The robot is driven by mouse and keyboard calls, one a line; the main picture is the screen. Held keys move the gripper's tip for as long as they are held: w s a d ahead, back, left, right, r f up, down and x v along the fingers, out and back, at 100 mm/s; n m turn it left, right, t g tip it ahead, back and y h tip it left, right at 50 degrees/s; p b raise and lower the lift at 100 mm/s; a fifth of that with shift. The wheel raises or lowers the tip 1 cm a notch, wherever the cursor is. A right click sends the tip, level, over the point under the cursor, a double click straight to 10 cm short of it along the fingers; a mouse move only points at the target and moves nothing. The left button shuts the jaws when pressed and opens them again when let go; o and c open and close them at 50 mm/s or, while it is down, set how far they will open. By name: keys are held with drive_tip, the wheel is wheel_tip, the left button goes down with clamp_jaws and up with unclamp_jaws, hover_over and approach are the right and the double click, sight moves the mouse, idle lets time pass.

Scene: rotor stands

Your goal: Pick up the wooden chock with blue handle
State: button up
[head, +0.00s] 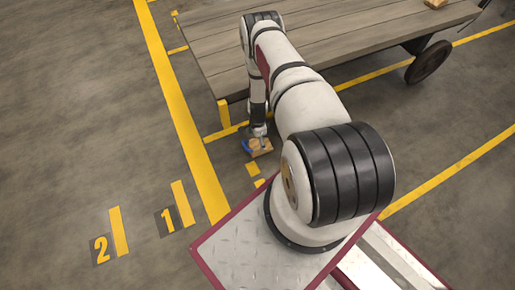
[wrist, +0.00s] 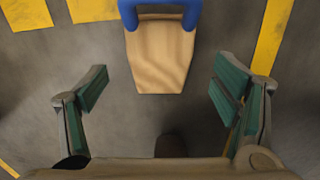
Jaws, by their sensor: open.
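The wooden chock (head: 262,146) lies on the floor below the front corner of the wagon, with its blue handle (head: 247,145) at its left side. In the wrist view the tan wooden chock (wrist: 159,58) is at the top centre, and its blue handle (wrist: 190,14) is cut off by the top edge. My gripper (head: 258,131) is low over the chock in the head view. In the wrist view my gripper (wrist: 156,92) is open, its two green-padded fingers wide apart on either side of the chock's near end. Nothing is between the pads.
A plank-topped wagon (head: 220,58) stands close behind, with a dark wheel (head: 428,62) at right. A wooden block (head: 436,3) rests on its top. Yellow lines (head: 172,85) and numbers mark the floor. The floor at left is clear.

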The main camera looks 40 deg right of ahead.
sight(256, 144)
drive_tip(key=shift+w+a+f+b, duration=0.15)
drive_tip(key=shift+f+b, duration=0.65)
drive_tip(key=shift+f, duration=0.55)
drive_tip(key=shift+s+a+f+b, duration=0.15)
drive_tip(key=shift+f+b, duration=0.65)
drive_tip(key=shift+f, duration=0.55)
drive_tip(key=shift+w+r, duration=0.1)
drive_tip(key=shift+r, duration=0.05)
drive_tip(key=c, duration=1.5)
